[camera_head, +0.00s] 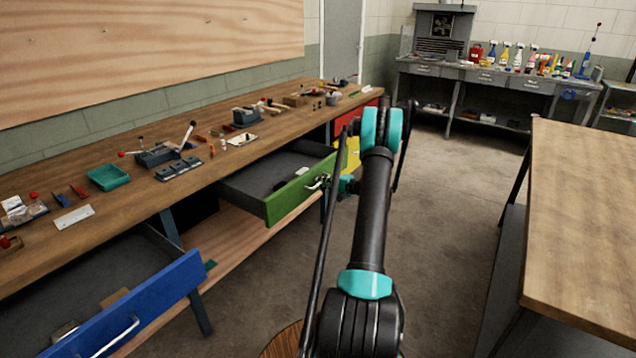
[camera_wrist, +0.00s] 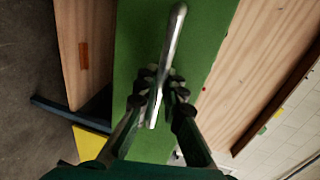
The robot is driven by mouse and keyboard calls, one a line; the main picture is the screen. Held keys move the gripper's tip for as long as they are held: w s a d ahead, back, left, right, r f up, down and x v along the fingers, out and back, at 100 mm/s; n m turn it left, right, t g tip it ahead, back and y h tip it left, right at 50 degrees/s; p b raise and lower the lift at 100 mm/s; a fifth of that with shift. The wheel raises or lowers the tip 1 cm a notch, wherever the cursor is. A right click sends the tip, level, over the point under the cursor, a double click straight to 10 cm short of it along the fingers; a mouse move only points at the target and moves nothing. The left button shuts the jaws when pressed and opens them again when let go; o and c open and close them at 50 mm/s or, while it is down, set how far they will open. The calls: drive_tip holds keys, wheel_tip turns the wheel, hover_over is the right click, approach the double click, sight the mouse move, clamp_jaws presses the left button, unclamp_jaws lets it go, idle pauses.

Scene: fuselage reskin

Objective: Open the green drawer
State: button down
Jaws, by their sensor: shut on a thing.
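The green drawer (camera_head: 300,190) is pulled out from under the long wooden workbench, and its dark interior shows with a few small items inside. My gripper (camera_head: 326,182) is at the drawer's front face, at its handle. In the wrist view the green front (camera_wrist: 135,60) fills the middle, and the silver bar handle (camera_wrist: 172,50) runs up and down the picture. My gripper (camera_wrist: 160,85) is shut on the handle, with a finger on each side of it. The rear of the drawer is hidden under the bench top.
A blue drawer (camera_head: 130,310) stands open at the lower left. A yellow drawer (camera_head: 347,157) and a red drawer (camera_head: 355,118) are farther along the workbench (camera_head: 60,245). A wooden table (camera_head: 580,220) stands at the right. Bare floor (camera_head: 450,220) lies between.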

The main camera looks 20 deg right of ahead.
drive_tip(key=c, duration=1.9)
unclamp_jaws()
drive_tip(key=v, duration=1.2)
drive_tip(key=shift+a, duration=0.1)
